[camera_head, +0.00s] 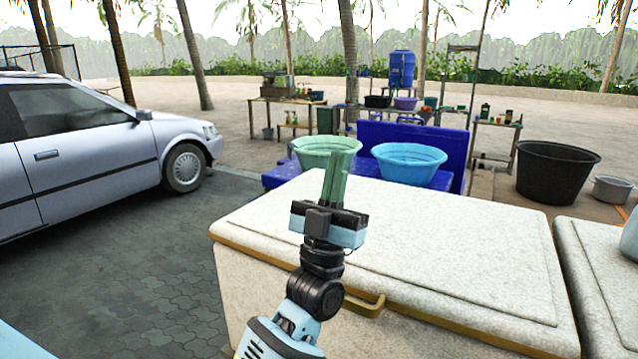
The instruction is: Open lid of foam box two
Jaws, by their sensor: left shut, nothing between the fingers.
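A large white speckled foam box (268,290) stands in front of me, with its lid (450,235) lying flat and shut on top. A brass-coloured handle (366,308) sticks out from its near edge. A second white foam box (600,275) stands close on the right, cut off by the picture edge. I cannot tell which of them is box two. My left gripper (345,155) is in front of the first box's lid in the picture, its greenish fingers pointing up, closed together and empty. It hides part of the lid and edge. My right gripper is not in view.
Behind the box are a green basin (315,148) and a light blue basin (409,156) on a blue stand. A black tub (555,180) and a metal pot (612,188) are at the right. A silver car (85,145) is parked left, with open paving (150,270) before it.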

